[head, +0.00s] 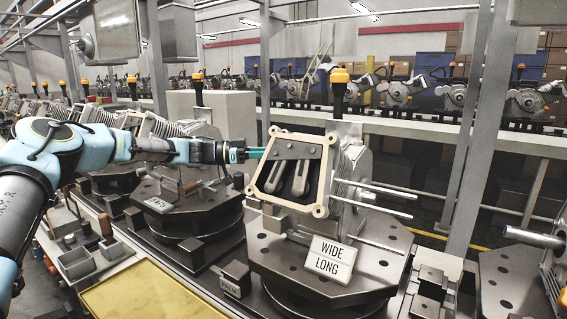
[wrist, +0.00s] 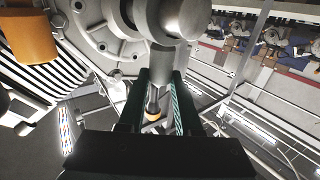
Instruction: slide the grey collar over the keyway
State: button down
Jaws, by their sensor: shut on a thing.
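My gripper (head: 256,153) reaches in from the left in the head view, with teal fingertips at the left edge of the tan gasket frame (head: 322,176) on the middle fixture. In the wrist view my gripper (wrist: 163,82) has its dark fingers closed around a smooth grey round part, which looks like the grey collar (wrist: 165,57). A larger grey cylinder (wrist: 180,15) stands just beyond the fingertips. I cannot tell whether it touches the collar. A dark stem with an orange band (wrist: 153,117) shows between the fingers. I cannot make out the keyway in either view.
A "WIDE LONG" sign (head: 329,259) stands on the fixture's round base (head: 345,290). Metal rods (head: 372,202) stick out to the right. A neighbouring fixture (head: 190,200) stands below my forearm. A yellow tray (head: 140,290) lies front left. A ribbed housing (wrist: 35,70) is close left in the wrist view.

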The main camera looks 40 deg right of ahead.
jog(key=shift+w+a, duration=0.15)
jog(key=shift+w, duration=0.4)
jog(key=c, duration=0.9)
grip_release()
jog(key=shift+o, duration=0.2)
jog(key=b+v, duration=0.3)
jog(key=v, duration=0.4)
jog(key=shift+w+a, duration=0.2)
